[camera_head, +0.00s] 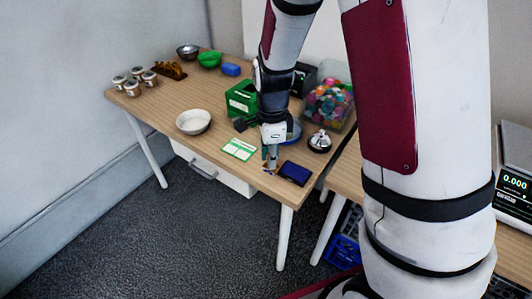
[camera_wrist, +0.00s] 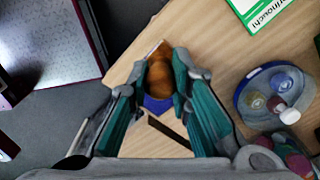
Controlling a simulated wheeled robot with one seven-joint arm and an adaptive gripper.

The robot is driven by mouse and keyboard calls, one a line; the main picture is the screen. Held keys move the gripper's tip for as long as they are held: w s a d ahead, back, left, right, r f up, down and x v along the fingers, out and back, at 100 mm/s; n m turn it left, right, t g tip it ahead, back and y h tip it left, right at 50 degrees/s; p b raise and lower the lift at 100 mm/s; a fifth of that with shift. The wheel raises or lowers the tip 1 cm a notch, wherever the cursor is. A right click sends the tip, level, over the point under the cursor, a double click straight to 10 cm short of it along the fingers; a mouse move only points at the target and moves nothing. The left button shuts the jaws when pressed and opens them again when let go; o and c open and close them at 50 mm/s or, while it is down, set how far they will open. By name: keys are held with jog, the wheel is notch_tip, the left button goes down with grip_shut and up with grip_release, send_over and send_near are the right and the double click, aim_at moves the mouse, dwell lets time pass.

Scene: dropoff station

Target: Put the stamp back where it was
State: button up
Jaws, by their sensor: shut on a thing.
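The stamp's rounded brown wooden handle (camera_wrist: 161,77) is between the two teal fingers of my gripper (camera_wrist: 172,88) in the wrist view. My gripper is shut on it. In the head view my gripper (camera_head: 270,155) points down near the table's front corner, left of a dark blue pad (camera_head: 295,173). The stamp's lower end is mostly hidden there, so I cannot tell whether it touches the table. A blue patch shows just below the handle in the wrist view; I cannot tell whether it is the stamp's base.
A green and white card (camera_head: 239,149) lies left of my gripper; it also shows in the wrist view (camera_wrist: 262,8). A blue round tray (camera_wrist: 244,94) with small items, a bell (camera_head: 319,142), a white bowl (camera_head: 194,122) and a green box (camera_head: 241,98) stand on the wooden table (camera_head: 150,108).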

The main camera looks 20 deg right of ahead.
jog(key=w, duration=0.6)
jog(key=shift+d+f, duration=0.35)
jog(key=shift+d, duration=0.05)
jog(key=shift+s+f+b, duration=0.1)
jog(key=shift+f+b, duration=0.4)
jog(key=shift+f, duration=1.15)
jog(key=shift+f, duration=0.2)
jog(key=o, duration=0.9)
jog(key=shift+r, duration=0.1)
notch_tip(320, 180, up, 12)
jog(key=shift+s+r+p, duration=0.1)
jog(key=shift+r+p, duration=0.1)
jog(key=shift+p, duration=0.7)
